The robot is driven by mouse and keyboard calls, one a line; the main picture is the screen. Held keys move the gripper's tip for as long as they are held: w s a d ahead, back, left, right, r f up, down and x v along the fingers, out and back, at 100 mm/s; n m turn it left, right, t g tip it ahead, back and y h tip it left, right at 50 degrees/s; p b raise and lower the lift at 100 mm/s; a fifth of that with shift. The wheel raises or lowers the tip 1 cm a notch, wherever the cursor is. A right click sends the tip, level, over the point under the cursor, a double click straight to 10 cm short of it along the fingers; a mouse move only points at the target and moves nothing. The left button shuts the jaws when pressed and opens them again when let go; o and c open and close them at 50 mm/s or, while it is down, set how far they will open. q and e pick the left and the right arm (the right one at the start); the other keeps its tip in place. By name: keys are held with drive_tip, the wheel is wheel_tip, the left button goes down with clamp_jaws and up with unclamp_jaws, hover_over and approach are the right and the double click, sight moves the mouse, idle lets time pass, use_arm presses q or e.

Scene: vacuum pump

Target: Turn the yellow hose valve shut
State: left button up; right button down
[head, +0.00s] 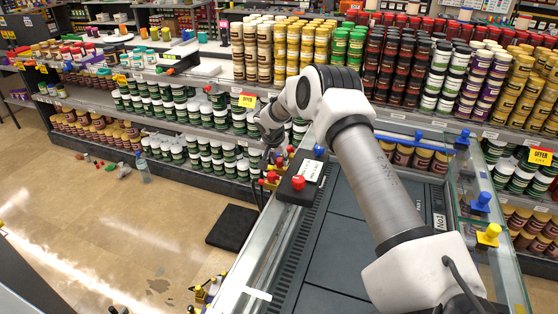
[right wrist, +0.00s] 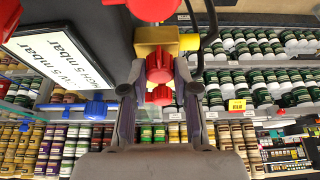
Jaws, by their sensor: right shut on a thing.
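The black vacuum unit (head: 300,180) has a white label and a red knob on top. It sits on the metal rail of the grey table, with small red and yellow valve parts (head: 271,176) along its left side. My right gripper (head: 274,143) reaches down just behind these parts, its fingers small and partly hidden in the head view. In the right wrist view, my right gripper (right wrist: 160,75) is shut on a red valve handle (right wrist: 160,95) beside a brass-yellow valve body (right wrist: 165,39). Whether this is the yellow hose's valve, I cannot tell. My left gripper is out of view.
A clear-walled case (head: 470,190) with blue and yellow knobs stands on the table's right. A dark hose (right wrist: 203,40) runs close to the right finger. Shelves of jars (head: 205,140) stand behind. Floor at left is mostly open, with a black mat (head: 232,227).

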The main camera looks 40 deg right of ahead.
drive_tip(key=shift+f, duration=0.1)
idle(0.3)
drive_tip(key=c, duration=1.2)
unclamp_jaws()
drive_tip(key=o, duration=0.3)
drive_tip(key=shift+d, duration=0.1)
drive_tip(key=shift+w+d+f, duration=0.1)
drive_tip(key=shift+d+f, duration=0.05)
drive_tip(key=shift+d, duration=0.05)
drive_tip(key=shift+a, duration=0.1)
drive_tip(key=shift+a+r, duration=0.2)
drive_tip(key=shift+r, duration=0.25)
drive_tip(key=v, duration=1.1)
drive_tip(key=shift+r, duration=0.1)
